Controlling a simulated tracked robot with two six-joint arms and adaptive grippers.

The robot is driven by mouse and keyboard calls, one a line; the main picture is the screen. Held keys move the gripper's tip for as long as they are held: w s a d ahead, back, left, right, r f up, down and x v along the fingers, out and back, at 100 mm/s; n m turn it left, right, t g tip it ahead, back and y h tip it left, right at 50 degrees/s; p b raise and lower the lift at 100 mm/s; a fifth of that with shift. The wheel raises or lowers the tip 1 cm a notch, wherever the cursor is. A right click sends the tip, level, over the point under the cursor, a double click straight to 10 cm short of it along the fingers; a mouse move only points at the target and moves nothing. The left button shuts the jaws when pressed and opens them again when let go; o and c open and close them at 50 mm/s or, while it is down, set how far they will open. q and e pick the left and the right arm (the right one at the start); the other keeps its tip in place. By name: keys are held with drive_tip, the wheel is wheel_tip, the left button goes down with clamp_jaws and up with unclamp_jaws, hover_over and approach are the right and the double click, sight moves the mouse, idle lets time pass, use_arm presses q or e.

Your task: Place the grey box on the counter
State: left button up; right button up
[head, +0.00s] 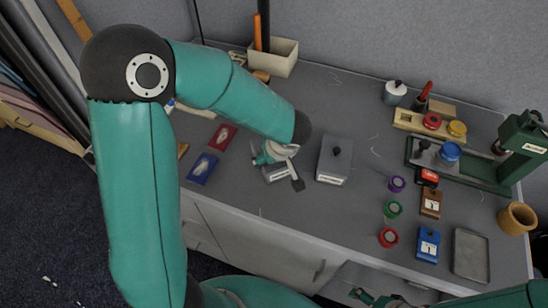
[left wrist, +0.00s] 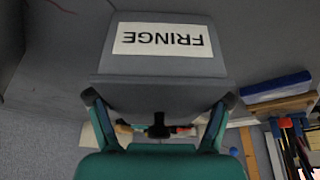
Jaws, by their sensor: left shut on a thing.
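A grey box (left wrist: 160,95) with a white label reading FRINGE, upside down in the left wrist view, sits between my left gripper's fingers (left wrist: 160,115). In the head view the left gripper (head: 281,163) is shut on this grey box (head: 275,175), partly hidden by the gripper, over the left-middle of the grey counter (head: 265,205). I cannot tell whether the box touches the counter. My right gripper (head: 372,299) shows small at the bottom edge, and its finger state is unclear.
Red (head: 222,137) and blue (head: 202,168) cards lie to the left. Colored rings, including a purple one (head: 397,184), and a grey tray (head: 470,255) lie to the right. The counter's back middle is clear.

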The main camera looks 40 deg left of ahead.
use_arm(q)
drive_tip(key=shift+f, duration=0.1)
drive_tip(key=o, duration=1.7)
drive_tip(key=shift+r, duration=0.25)
drive_tip(key=shift+d+r, duration=0.1)
drive_tip(key=shift+r, duration=0.2)
drive_tip(key=v, duration=1.1)
drive_tip(key=shift+s+r, duration=0.1)
drive_tip(key=shift+s, duration=0.05)
